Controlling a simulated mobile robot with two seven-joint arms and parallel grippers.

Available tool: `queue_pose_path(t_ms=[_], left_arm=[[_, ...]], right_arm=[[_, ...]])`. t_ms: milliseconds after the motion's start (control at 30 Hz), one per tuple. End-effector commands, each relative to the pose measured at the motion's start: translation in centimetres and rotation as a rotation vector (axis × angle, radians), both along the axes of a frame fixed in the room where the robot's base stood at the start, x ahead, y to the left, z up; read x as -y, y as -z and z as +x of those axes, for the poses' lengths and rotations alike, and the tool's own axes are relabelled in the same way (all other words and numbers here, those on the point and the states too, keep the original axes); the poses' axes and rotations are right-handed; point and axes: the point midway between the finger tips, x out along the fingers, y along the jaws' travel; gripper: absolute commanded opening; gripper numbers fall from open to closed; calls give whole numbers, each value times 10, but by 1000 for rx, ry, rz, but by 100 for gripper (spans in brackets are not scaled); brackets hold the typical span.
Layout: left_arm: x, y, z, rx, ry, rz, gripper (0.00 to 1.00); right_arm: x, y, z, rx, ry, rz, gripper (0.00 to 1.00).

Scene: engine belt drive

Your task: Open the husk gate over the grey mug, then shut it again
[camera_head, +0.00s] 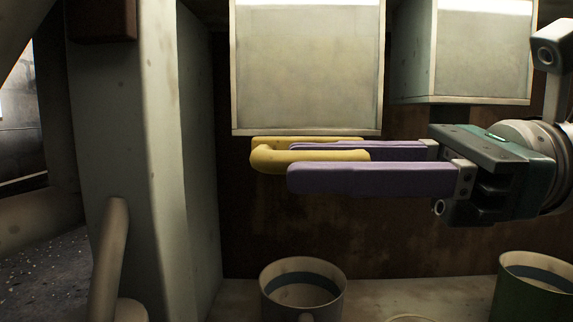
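The husk gate shows as a yellow U-shaped handle (285,158) just under the left pale hopper box (308,70). My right gripper (288,163) reaches in from the right with long purple fingers, level with the handle. The handle's front bar lies between the two fingers, which stand apart, one in front and one behind. I cannot tell whether either finger touches it. The gate plate itself is not visible. The grey mug (272,300) with a dark blue band inside stands upright below, under the left hopper. My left gripper is not in view.
A second hopper box (480,55) hangs at the right above a green mug (530,290). Another rim (412,319) shows at the bottom edge between the mugs. A thick pale post (150,150) stands left. The space between handle and grey mug is clear.

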Motion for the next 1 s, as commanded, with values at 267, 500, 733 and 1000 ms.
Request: queue_pose_path(t_ms=[267, 500, 733, 1000], left_arm=[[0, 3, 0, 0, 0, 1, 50], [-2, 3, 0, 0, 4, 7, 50], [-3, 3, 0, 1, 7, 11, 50], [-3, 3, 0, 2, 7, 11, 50]], right_arm=[[-32, 0, 0, 1, 0, 0, 32], [-34, 0, 0, 1, 1, 0, 32], [-34, 0, 0, 0, 1, 0, 12], [-34, 0, 0, 0, 1, 0, 0]])
